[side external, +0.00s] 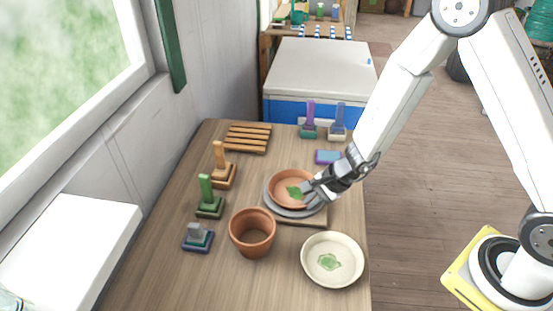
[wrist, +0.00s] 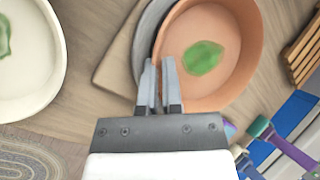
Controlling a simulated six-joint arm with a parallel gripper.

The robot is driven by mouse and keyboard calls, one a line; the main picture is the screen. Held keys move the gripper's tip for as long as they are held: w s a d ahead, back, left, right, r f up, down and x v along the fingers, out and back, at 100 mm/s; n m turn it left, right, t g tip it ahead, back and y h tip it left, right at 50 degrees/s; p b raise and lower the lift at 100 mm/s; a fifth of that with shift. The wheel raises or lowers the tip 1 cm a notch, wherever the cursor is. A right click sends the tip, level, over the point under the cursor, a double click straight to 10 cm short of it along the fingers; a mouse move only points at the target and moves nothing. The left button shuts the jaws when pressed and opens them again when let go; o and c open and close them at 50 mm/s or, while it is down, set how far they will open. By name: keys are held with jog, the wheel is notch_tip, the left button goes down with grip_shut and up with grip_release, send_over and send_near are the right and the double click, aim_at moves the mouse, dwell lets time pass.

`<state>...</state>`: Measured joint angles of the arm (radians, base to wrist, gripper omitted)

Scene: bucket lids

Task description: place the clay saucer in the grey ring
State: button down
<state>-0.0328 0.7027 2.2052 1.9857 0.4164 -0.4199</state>
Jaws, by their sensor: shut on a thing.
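The clay saucer (side external: 281,185) is a shallow orange-brown dish with a green leaf mark inside. The saucer also shows in the wrist view (wrist: 221,88). My gripper (side external: 308,189) is shut on the saucer's near rim, with its two fingers (wrist: 160,82) close together there. The grey ring (side external: 283,211) lies on a flat tan board (side external: 316,221) under the saucer. In the wrist view the ring (wrist: 143,42) shows only along the saucer's left side, so the saucer looks offset from it. The saucer hides the rest of the ring. I cannot tell whether the saucer touches the ring.
A cream dish (side external: 332,274) with a green mark and a terracotta pot (side external: 250,241) stand in front. Several upright-handled tools (side external: 209,206) line the left side. A slatted wooden rack (side external: 247,137) and brushes (side external: 309,122) are at the back. The table's front-left area is bare.

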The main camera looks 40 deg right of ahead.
jog(key=shift+f, duration=0.1)
jog(key=c, duration=0.8)
grip_release()
jog(key=shift+v, duration=6.1)
